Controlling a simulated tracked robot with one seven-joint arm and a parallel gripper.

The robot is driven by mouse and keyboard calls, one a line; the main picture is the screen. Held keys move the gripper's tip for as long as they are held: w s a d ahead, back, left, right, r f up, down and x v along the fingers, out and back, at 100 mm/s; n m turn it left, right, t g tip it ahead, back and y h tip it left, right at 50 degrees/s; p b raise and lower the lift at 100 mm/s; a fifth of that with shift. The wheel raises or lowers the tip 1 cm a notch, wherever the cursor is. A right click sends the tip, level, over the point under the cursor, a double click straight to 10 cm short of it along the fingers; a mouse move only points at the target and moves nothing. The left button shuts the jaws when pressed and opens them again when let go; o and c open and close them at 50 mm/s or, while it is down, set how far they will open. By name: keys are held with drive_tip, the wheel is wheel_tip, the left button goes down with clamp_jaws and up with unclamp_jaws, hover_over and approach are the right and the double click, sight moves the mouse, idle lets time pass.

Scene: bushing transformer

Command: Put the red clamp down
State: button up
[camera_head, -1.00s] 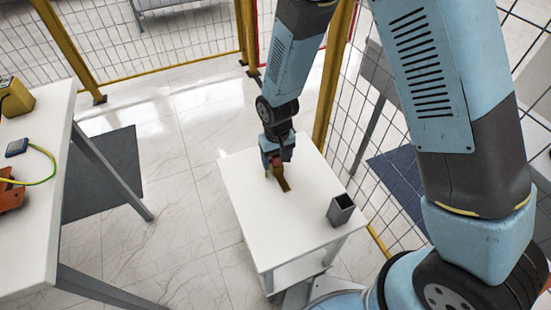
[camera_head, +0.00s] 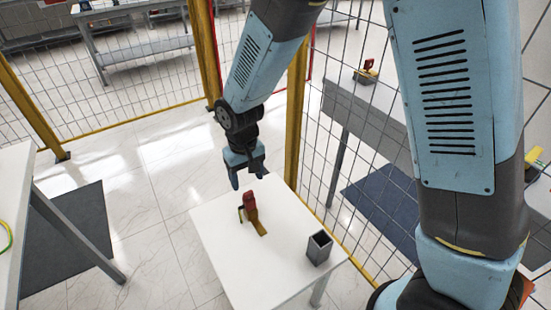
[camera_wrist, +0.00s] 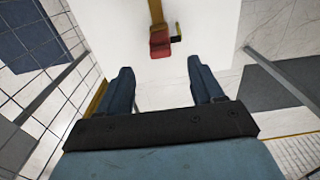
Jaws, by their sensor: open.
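The red clamp (camera_head: 250,203), with a yellow-brown bar (camera_head: 258,226) and a small dark handle, stands on the small white table (camera_head: 228,267). In the wrist view the red clamp (camera_wrist: 160,42) lies ahead of the fingers, apart from them, near the table's edge. My gripper (camera_head: 246,180) is open and empty, above and behind the clamp. The wrist view shows both fingers of my gripper (camera_wrist: 163,82) spread wide with nothing between them.
A grey open-topped square holder (camera_head: 319,249) stands on the table's right side. Yellow posts (camera_head: 205,55) and wire fencing stand close behind and right. A white bench (camera_head: 12,190) is at the left. Clear floor lies between bench and table.

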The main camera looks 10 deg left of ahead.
drive_tip(key=w+d+r+m+t+y, duration=0.1)
drive_tip(key=w+d+r+m, duration=0.15)
drive_tip(key=d+r, duration=0.7)
drive_tip(key=w+d+r+m+t, duration=0.1)
drive_tip(key=w+d+r, duration=0.2)
drive_tip(key=d+r, duration=0.65)
drive_tip(key=s+d+r+m+t, duration=0.1)
drive_tip(key=s+d+r, duration=0.2)
drive_tip(key=d, duration=0.3)
drive_tip(key=s+d+r+m+t, duration=0.1)
drive_tip(key=s+d+r+m, duration=0.1)
drive_tip(key=s+d+r, duration=0.2)
drive_tip(key=s+d+r+m+t+h, duration=0.1)
drive_tip(key=s+d+r, duration=0.2)
drive_tip(key=s+d, duration=0.3)
drive_tip(key=shift+d+r+t, duration=0.3)
drive_tip(key=shift+d+r, duration=0.05)
drive_tip(key=shift+d, duration=1.45)
drive_tip(key=shift+m, duration=0.25)
